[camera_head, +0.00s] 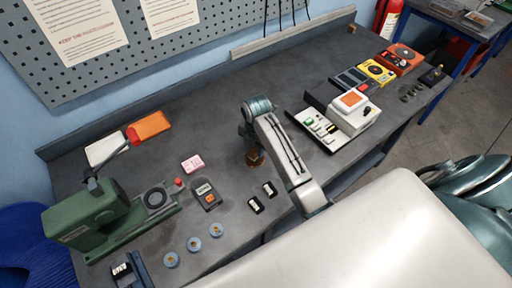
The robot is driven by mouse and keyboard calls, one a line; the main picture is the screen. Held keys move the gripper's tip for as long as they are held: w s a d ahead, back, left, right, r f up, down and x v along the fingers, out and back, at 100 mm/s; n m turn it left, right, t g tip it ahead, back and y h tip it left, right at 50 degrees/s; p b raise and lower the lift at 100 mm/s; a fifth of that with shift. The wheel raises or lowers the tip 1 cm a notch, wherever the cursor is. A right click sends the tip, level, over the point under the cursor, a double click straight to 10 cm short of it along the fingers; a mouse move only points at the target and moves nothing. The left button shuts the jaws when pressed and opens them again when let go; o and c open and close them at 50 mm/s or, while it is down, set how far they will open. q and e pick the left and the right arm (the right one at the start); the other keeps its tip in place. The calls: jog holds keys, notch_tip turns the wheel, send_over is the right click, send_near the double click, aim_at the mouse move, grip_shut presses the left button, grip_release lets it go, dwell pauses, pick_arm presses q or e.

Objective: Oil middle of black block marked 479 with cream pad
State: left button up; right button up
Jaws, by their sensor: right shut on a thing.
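Two small black blocks with white labels, one (256,204) and another (270,189), lie on the bench right of the grey meter. A third dark piece with a white label (121,270) sits in a blue holder at the lower left. The labels are too small to read, so I cannot tell which is 479. My right gripper (254,153) points down behind these blocks, shut on a small brown thing (256,160) that it partly hides. I cannot make out a cream pad for certain. My left gripper is not in view.
A green machine (85,215) stands at the left. Three blue discs, including one (194,244), lie near the front edge. A grey meter (205,194) and pink-white card (192,164) lie left of my gripper. A white device (350,112) stands at the right. Bench behind my gripper is clear.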

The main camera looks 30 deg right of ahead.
aim_at(256, 148)
jog(key=shift+s+f, duration=0.1)
jog(key=shift+f, duration=0.35)
dwell(1.2)
jog(key=shift+r, duration=0.1)
jog(key=shift+r, duration=3.5)
jog(key=shift+f, duration=0.1)
